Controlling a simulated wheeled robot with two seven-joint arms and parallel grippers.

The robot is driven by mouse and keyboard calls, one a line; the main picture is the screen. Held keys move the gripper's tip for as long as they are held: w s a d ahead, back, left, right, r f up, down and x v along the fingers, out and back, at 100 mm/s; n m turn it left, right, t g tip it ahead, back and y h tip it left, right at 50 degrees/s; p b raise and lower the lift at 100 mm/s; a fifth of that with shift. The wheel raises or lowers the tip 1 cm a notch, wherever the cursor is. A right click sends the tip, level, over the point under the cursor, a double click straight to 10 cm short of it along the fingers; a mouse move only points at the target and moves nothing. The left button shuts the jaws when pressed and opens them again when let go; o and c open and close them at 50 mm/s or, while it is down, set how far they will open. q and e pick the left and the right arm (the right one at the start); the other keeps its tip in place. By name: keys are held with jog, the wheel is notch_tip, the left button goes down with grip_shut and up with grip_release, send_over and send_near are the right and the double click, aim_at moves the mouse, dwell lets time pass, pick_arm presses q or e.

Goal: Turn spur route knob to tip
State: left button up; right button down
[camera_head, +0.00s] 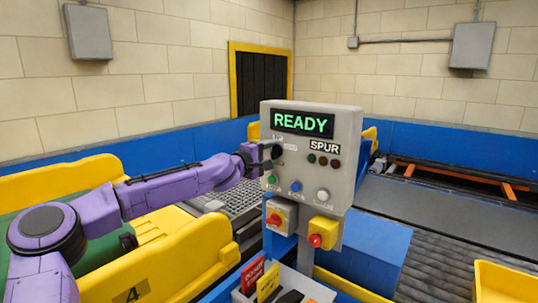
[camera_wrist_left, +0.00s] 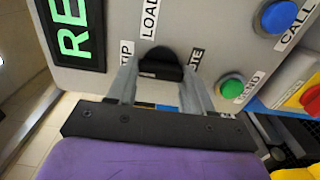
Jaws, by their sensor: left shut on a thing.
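The black route knob (camera_wrist_left: 160,64) sits on the grey control panel (camera_head: 340,150). In the left wrist view, labels reading TIP (camera_wrist_left: 126,53) and LOAD (camera_wrist_left: 150,18) and a partly hidden third label (camera_wrist_left: 195,60) surround it. My left gripper (camera_wrist_left: 160,74) is shut on the knob, one finger on each side. In the head view my left gripper (camera_head: 266,155) is at the panel's left edge and hides most of the knob. I cannot tell which label the knob points to. The panel's display (camera_head: 303,123) reads READY in green. My right gripper is not in view.
A SPUR label (camera_head: 324,147) with small lamps is right of the knob. Yellow-sided conveyors (camera_head: 190,262) stand at left.

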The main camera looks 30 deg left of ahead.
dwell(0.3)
pick_arm(q)
jog(key=o, duration=1)
jog(key=shift+o, duration=0.2)
jog(key=s+p, duration=0.8)
jog(key=s, duration=0.2)
jog(key=shift+s+a, duration=0.2)
jog(key=shift+a, duration=0.2)
